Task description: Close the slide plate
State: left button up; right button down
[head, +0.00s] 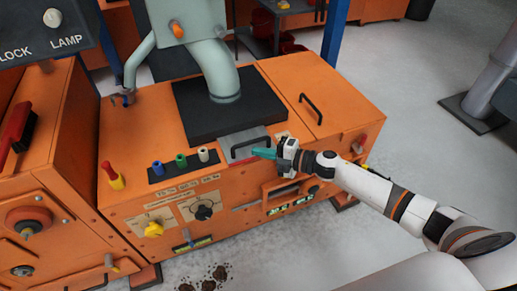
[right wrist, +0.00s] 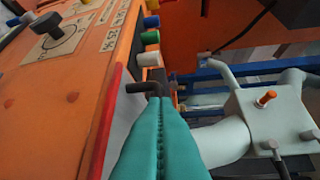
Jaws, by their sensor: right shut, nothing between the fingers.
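The slide plate (head: 232,140) is a light grey plate with a red edge and a black bar handle (head: 250,143). In the head view, part of it shows in front of the black base under the grey-green chute. My right gripper (head: 264,153) has teal fingers, shut and empty, at the right end of the handle. In the right wrist view the shut fingers (right wrist: 160,105) point at the dark handle (right wrist: 145,87); I cannot tell if they touch it. The grey plate (right wrist: 120,128) and its red edge lie left of them. My left gripper is not in view.
The orange machine top carries a black base (head: 200,120), the chute (head: 222,75), a second black handle (head: 311,104) on the right, and coloured knobs (head: 182,161) on the left. A control box (head: 45,30) stands at the upper left.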

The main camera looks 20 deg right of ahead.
aim_at(252, 134)
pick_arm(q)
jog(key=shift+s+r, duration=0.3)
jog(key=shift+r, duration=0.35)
pick_arm(e)
jog(key=shift+w+f, duration=0.15)
jog(key=shift+w, duration=0.45)
jog(key=shift+w+f, duration=0.15)
jog(key=shift+w, duration=0.45)
